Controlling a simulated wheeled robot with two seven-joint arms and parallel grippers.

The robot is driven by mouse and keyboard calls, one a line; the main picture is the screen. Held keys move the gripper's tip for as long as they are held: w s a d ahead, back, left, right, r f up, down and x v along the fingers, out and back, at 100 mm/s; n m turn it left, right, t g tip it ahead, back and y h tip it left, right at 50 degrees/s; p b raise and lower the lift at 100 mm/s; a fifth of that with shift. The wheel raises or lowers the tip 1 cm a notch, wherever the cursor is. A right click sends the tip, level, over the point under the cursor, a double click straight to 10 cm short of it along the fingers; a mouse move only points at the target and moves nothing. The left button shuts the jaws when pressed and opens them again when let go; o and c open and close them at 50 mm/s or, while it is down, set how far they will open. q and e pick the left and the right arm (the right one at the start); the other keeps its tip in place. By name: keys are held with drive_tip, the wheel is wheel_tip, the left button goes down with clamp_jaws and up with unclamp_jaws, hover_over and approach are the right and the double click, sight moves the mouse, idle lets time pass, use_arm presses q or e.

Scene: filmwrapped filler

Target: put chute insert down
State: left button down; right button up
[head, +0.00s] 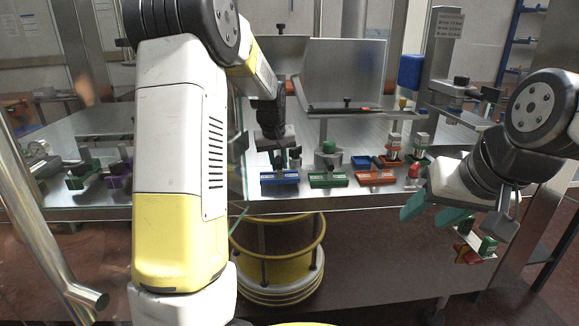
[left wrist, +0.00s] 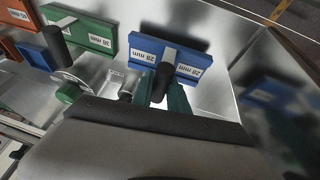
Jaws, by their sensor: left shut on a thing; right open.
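The blue chute insert (head: 280,178), labelled 28 mm, has a black knob and appears to rest at the front of the metal table (head: 330,199). My left gripper (head: 280,158) comes down on it from above. In the left wrist view the green fingertips (left wrist: 162,98) are shut on the black knob of the blue insert (left wrist: 145,47). Any small gap under the insert cannot be told. My right gripper (head: 434,212) is open and empty at the right, in front of the table edge.
A green insert (head: 327,180) and an orange insert (head: 375,177) sit in a row to the right of the blue one. A red-topped item (head: 413,172) stands further right. A sloped metal chute (head: 345,75) rises behind. A glass panel (head: 238,150) stands at the left.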

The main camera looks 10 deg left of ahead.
use_arm(q)
drive_tip(key=shift+f, duration=0.65)
drive_tip(key=shift+f, duration=0.15)
drive_tip(key=c, duration=1.3)
unclamp_jaws()
drive_tip(key=v, duration=1.2)
